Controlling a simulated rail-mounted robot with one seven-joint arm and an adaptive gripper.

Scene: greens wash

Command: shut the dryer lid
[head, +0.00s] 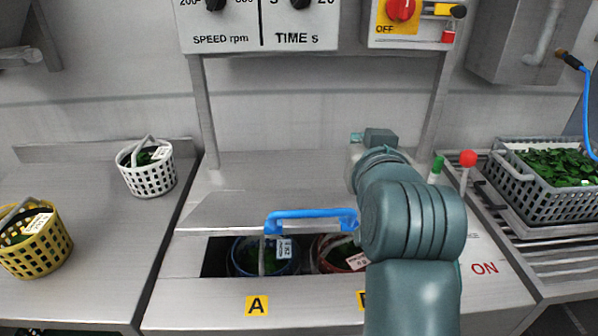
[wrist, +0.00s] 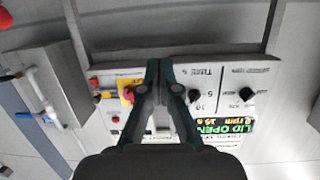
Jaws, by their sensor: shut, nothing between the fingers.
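The dryer lid (head: 225,210) is a grey metal panel at the middle of the head view, with a blue handle (head: 310,214) along its front edge. It stands open: the dryer opening (head: 215,258) shows below and in front of it. Inside are a blue-rimmed basket (head: 235,262) at A and a red-rimmed basket (head: 318,262), partly hidden by my arm. My gripper (wrist: 163,65) is shut and empty in the wrist view. In the head view my arm mostly hides it, beyond and right of the handle. The wrist view shows an upside-down "LID OPEN" display (wrist: 240,130).
A white basket (head: 148,178) and a yellow basket (head: 35,240) stand on the left counter. A grey crate of greens (head: 518,190) is at the right. Green (head: 437,164) and red (head: 467,159) knobs stand close right of my arm. The control panel (head: 258,28) hangs above.

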